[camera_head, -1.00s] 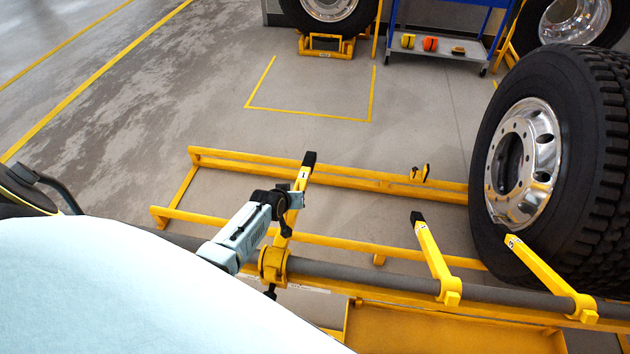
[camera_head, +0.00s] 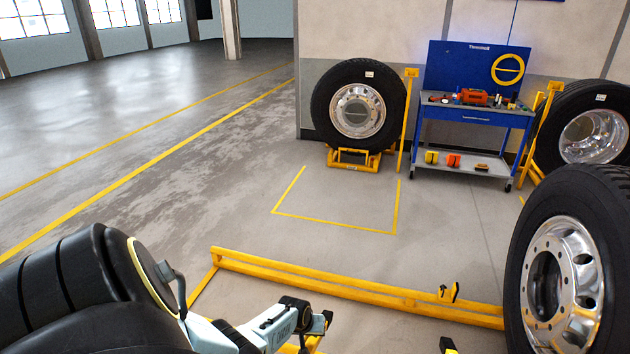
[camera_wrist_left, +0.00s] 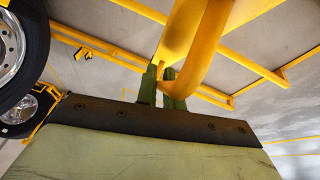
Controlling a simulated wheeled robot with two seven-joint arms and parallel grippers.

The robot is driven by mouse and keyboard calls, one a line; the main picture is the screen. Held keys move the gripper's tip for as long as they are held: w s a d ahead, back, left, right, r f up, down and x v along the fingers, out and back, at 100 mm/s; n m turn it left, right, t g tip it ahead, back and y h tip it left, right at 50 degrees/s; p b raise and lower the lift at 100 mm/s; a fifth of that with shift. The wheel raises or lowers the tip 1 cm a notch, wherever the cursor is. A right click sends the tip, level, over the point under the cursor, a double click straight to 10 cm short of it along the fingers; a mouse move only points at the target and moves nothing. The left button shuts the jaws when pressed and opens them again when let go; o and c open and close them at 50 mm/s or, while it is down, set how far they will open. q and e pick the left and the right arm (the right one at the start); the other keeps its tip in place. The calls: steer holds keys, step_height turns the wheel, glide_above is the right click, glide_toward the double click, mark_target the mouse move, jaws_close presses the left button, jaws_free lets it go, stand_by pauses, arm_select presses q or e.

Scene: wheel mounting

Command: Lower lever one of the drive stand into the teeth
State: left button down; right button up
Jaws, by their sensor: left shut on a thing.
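My left gripper (camera_head: 322,322) is low in the head view, close to the frame of the drive stand (camera_head: 350,288). In the left wrist view its two green fingers (camera_wrist_left: 160,85) are shut on lever one (camera_wrist_left: 181,32), a yellow bar. A curved yellow part lies right beside the fingers there. In the head view only a short yellow piece shows below the gripper; the rest of the lever and the shaft are cut off. The black tip of another lever (camera_head: 448,345) shows at the lower edge. I cannot make out the teeth. My right gripper is not in view.
A large wheel (camera_head: 562,285) stands at the right end of the frame. A small yellow bracket (camera_head: 449,292) sits on the front rail. Farther back are another wheel (camera_head: 358,110) on a yellow stand and a blue workbench (camera_head: 472,117). The floor between is clear.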

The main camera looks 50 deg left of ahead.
arm_select(q)
steer(key=shift+s+f, duration=0.15)
steer(key=shift+s, duration=0.05)
steer(key=c, duration=1.6)
jaws_free()
steer(key=shift+a, duration=0.1)
steer(key=shift+o, duration=0.3)
steer(key=shift+w, duration=0.1)
steer(key=shift+r+p, duration=0.3)
steer(key=shift+r, duration=0.05)
steer(key=p+v, duration=0.6)
steer(key=v, duration=0.7)
